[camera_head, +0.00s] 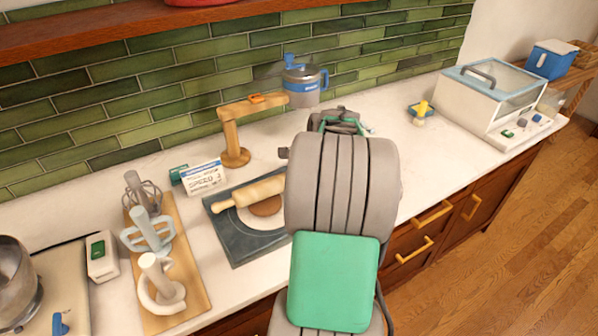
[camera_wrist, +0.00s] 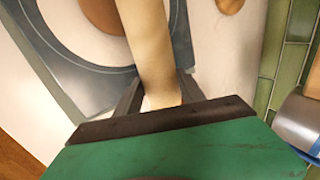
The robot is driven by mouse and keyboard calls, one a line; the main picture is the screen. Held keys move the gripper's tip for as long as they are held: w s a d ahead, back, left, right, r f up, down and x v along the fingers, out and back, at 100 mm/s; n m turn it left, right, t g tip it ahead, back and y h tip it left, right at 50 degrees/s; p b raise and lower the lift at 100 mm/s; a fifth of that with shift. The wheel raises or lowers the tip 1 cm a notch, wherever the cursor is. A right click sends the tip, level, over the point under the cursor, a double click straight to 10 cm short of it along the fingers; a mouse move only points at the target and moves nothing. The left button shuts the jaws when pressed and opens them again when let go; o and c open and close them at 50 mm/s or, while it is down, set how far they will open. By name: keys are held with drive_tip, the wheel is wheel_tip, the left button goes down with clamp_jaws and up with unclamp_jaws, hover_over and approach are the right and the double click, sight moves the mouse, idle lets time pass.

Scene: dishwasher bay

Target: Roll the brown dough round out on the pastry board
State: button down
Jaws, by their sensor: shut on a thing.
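The pale wooden rolling pin (camera_head: 252,192) extends over the far part of the grey pastry board (camera_head: 232,245). The brown dough round (camera_head: 266,207) lies on the board's pale circle, on the near side of the pin. The pin covers part of its far edge in the head view. In the wrist view my gripper (camera_wrist: 160,88) is shut on the handle end of the rolling pin (camera_wrist: 150,45), and the dough round (camera_wrist: 104,12) shows to the left of it. My arm hides the gripper and the pin's right end in the head view. I cannot tell whether the pin touches the dough.
A wooden stand (camera_head: 236,150) and a small labelled box (camera_head: 204,178) stand behind the board. A wooden tray (camera_head: 190,285) with whisk-like tools is at the left.

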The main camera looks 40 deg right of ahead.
drive_tip(key=shift+s+a, duration=0.2)
drive_tip(key=shift+s, duration=0.55)
drive_tip(key=shift+s+a, duration=0.2)
drive_tip(key=shift+s, duration=0.5)
drive_tip(key=shift+s+a+f, duration=0.15)
drive_tip(key=shift+s+a, duration=0.05)
drive_tip(key=shift+s, duration=0.6)
drive_tip(key=shift+w+d+p, duration=0.15)
drive_tip(key=shift+w+p, duration=0.05)
drive_tip(key=shift+w, duration=0.4)
drive_tip(key=shift+w+d+p, duration=0.15)
drive_tip(key=shift+w+p, duration=0.05)
drive_tip(key=shift+w, duration=0.35)
drive_tip(key=shift+w+d+f, duration=0.1)
drive_tip(key=shift+w+d, duration=0.1)
drive_tip(key=shift+w, duration=0.45)
drive_tip(key=shift+w+d, duration=0.15)
drive_tip(key=shift+w, duration=0.45)
drive_tip(key=shift+w+d, duration=0.2)
drive_tip(key=shift+w, duration=0.65)
drive_tip(key=shift+s, duration=0.1)
